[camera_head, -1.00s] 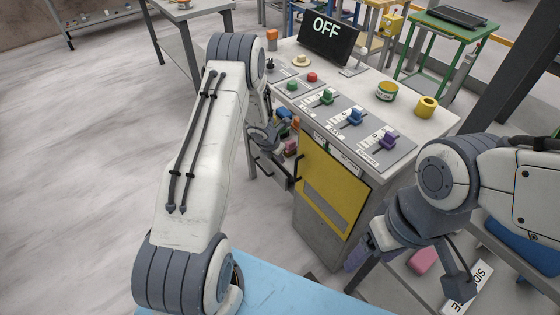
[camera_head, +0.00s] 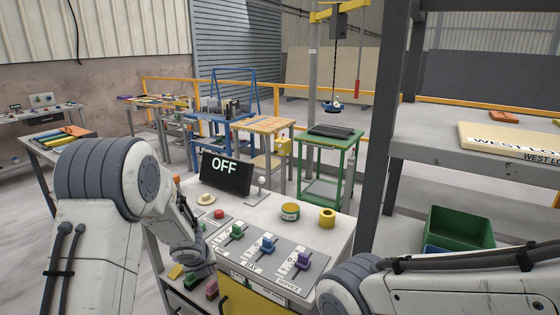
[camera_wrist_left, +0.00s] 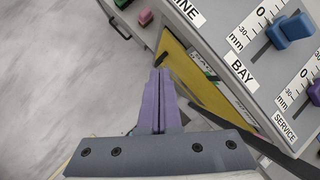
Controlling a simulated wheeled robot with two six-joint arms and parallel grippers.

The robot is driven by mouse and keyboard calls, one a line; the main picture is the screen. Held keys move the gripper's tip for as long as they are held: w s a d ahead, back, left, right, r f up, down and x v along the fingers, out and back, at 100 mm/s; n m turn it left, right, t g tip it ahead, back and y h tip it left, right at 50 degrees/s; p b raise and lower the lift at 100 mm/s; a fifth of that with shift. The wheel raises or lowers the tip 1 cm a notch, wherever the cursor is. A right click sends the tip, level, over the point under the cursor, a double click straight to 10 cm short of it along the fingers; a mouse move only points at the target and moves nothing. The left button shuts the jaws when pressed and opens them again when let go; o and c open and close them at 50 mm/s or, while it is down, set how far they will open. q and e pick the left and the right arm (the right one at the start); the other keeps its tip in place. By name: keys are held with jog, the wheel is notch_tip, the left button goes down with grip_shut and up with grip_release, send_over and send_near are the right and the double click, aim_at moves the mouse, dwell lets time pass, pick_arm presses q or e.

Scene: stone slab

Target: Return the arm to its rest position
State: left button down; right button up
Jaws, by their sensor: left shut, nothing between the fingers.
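My left arm (camera_head: 95,210) comes in from the left in the head view and bends down beside the console. Its wrist is low at the console's left side, and its fingertips are not clear there. In the left wrist view my left gripper (camera_wrist_left: 159,75) has its purple fingers together and empty, near the yellow panel (camera_wrist_left: 190,75) on the console's front. My right arm (camera_head: 450,280) crosses the lower right of the head view. Its gripper is below the frame.
The console top (camera_head: 330,240) bears an OFF display (camera_head: 226,173), green, blue (camera_head: 267,246) and purple (camera_head: 302,262) levers, and yellow tins. A grey shelf (camera_head: 450,155) with a green bin (camera_head: 470,232) stands right. Floor at left is open.

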pick_arm(q)
jog(key=s+d+r+n+y, duration=0.1)
jog(key=s+d+r+n, duration=0.5)
jog(key=d+r+n, duration=0.15)
jog(key=s+d+r+n+g+h, duration=0.1)
jog(key=s+n, duration=0.4)
jog(key=s, duration=0.5)
jog(key=s+d+r+n+g, duration=0.2)
jog(key=s+d+n, duration=0.3)
jog(key=s, duration=0.4)
jog(key=s+d+r+n+g+h, duration=0.1)
jog(key=s+d+r+n+g, duration=0.1)
jog(key=s+d+n, duration=0.2)
jog(key=s+n, duration=0.3)
jog(key=s, duration=0.3)
jog(key=shift+s+r+g+h, duration=0.2)
jog(key=shift+s+g+h, duration=0.1)
jog(key=shift+s+g, duration=0.1)
